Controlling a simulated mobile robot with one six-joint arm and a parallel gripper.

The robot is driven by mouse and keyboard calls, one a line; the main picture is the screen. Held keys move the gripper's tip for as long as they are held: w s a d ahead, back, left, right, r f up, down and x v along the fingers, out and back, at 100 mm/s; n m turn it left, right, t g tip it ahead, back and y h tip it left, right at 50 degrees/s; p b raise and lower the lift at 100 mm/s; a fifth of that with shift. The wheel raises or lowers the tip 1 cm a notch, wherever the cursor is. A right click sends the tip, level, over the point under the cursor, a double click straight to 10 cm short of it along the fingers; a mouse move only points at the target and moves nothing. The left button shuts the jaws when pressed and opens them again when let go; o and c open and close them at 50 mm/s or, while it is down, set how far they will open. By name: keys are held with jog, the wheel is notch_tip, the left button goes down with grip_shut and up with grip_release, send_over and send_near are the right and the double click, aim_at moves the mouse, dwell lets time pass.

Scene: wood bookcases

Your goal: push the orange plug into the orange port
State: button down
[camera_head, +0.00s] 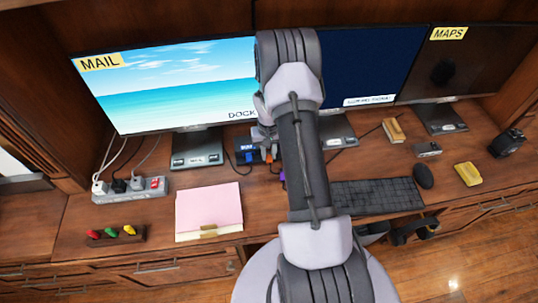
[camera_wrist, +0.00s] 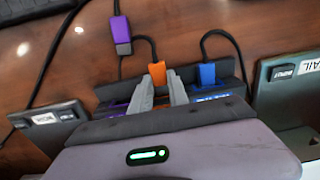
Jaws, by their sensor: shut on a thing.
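The orange plug (camera_wrist: 157,74) sits between the fingertips of my gripper (camera_wrist: 161,86) in the wrist view, its black cable curving away toward the top left. My gripper is shut on it, right at the dark dock (camera_wrist: 112,92). The plug's orange end also shows in the head view (camera_head: 269,158), beside the dock (camera_head: 240,146). My fingers and gripper body hide the orange port, so I cannot tell how far the plug is in it. A blue plug (camera_wrist: 207,74) is at the dock, to the right of the orange one.
A loose purple plug (camera_wrist: 122,34) lies on the desk near the dock. Monitor stands (camera_head: 197,148) (camera_head: 337,130) flank the dock. A pink folder (camera_head: 208,208) and a keyboard (camera_head: 376,196) lie nearer the front. My arm covers the desk between them.

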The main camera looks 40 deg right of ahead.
aim_at(268, 153)
jog(key=shift+w+d, duration=0.4)
jog(key=shift+w, duration=0.25)
jog(key=c, duration=1.2)
grip_release()
notch_tip(268, 153, up, 17)
jog(key=p, duration=0.4)
jog(key=shift+r, duration=0.2)
jog(key=shift+s, duration=0.1)
